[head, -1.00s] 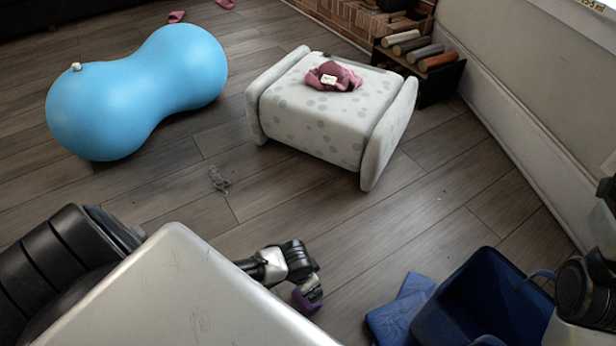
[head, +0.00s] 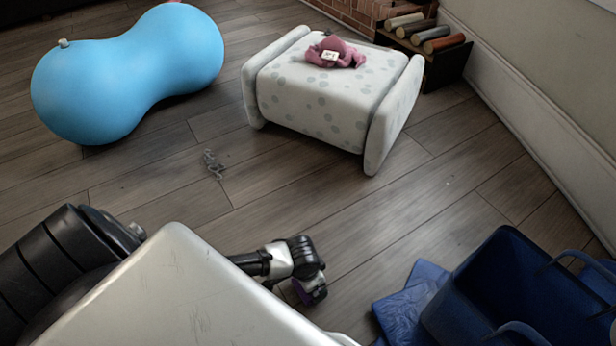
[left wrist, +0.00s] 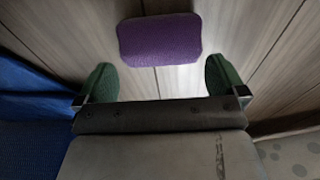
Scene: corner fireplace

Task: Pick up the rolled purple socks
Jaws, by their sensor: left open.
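The rolled purple socks (left wrist: 159,39) lie on the wood floor in the left wrist view, a plump purple bundle. My left gripper (left wrist: 160,80) is open, with its green-padded fingers apart. The socks are ahead of the fingertips and centred between them, and no finger is seen touching them. In the head view a bit of purple (head: 318,294) shows at the end of my left arm, mostly hidden by the gripper (head: 308,278). My right gripper is not in view.
A blue tote (head: 480,300) and folded blue cloth (head: 405,295) are right of the gripper. A dotted ottoman (head: 325,95) bears a pink cloth (head: 345,52). A blue peanut ball (head: 125,75) and small grey item (head: 213,164) lie left. Floor between is clear.

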